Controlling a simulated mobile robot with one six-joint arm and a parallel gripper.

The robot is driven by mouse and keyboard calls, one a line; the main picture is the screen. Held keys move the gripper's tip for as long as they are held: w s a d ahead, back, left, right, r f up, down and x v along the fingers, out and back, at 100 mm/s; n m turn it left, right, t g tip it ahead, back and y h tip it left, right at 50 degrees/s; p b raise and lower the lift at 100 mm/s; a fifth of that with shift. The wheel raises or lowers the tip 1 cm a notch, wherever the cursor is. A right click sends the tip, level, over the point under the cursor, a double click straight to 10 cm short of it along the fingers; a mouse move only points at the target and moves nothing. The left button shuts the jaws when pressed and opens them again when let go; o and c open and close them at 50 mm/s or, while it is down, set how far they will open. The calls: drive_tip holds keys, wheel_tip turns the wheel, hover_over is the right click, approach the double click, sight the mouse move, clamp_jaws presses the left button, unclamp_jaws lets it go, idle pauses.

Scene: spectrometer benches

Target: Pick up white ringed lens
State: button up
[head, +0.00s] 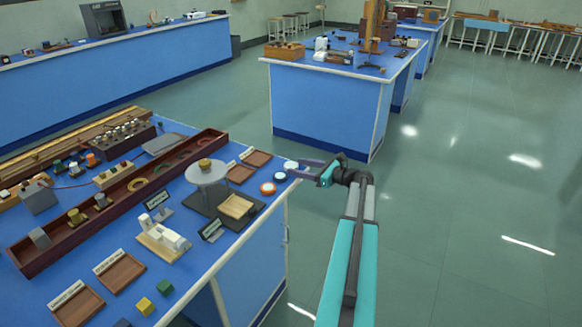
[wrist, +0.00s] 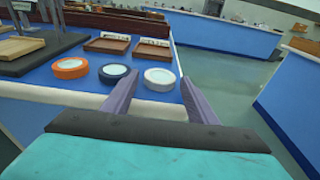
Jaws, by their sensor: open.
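The white ringed lens (wrist: 159,79) lies flat near the bench edge, the rightmost of three ringed lenses in the wrist view. It also shows in the head view (head: 291,165), partly hidden by my fingers. My gripper (head: 298,168) is open and empty at the bench edge. In the wrist view its two purple fingers show on either side of the white ringed lens; whether the tips reach around it, I cannot tell. A dark blue ringed lens (wrist: 115,74) lies just left of it, and an orange ringed lens (wrist: 70,68) further left.
Wooden trays with labels (wrist: 107,44) stand behind the lenses. A dark base with a round white platform (head: 206,172) stands to the left. The blue bench (head: 245,262) holds many other items. Open floor (head: 440,220) lies to the right.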

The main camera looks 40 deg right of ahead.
drive_tip(key=shift+w+a+f, duration=0.15)
drive_tip(key=shift+w+a, duration=0.05)
drive_tip(key=shift+w, duration=0.5)
drive_tip(key=shift+c, duration=0.3)
drive_tip(key=c, duration=0.8)
drive_tip(key=shift+r, duration=0.65)
drive_tip(key=shift+s+a+r, duration=0.15)
drive_tip(key=shift+r, duration=0.45)
drive_tip(key=shift+s+a+r, duration=0.1)
drive_tip(key=shift+r, duration=0.45)
drive_tip(key=s+a, duration=0.3)
drive_tip(key=s+a+r+b, duration=0.1)
drive_tip(key=s+a, duration=0.3)
drive_tip(key=s+a+b, duration=0.1)
drive_tip(key=s+a, duration=0.2)
drive_tip(key=a, duration=0.1)
drive_tip(key=shift+s+r, duration=0.2)
drive_tip(key=shift+s, duration=0.1)
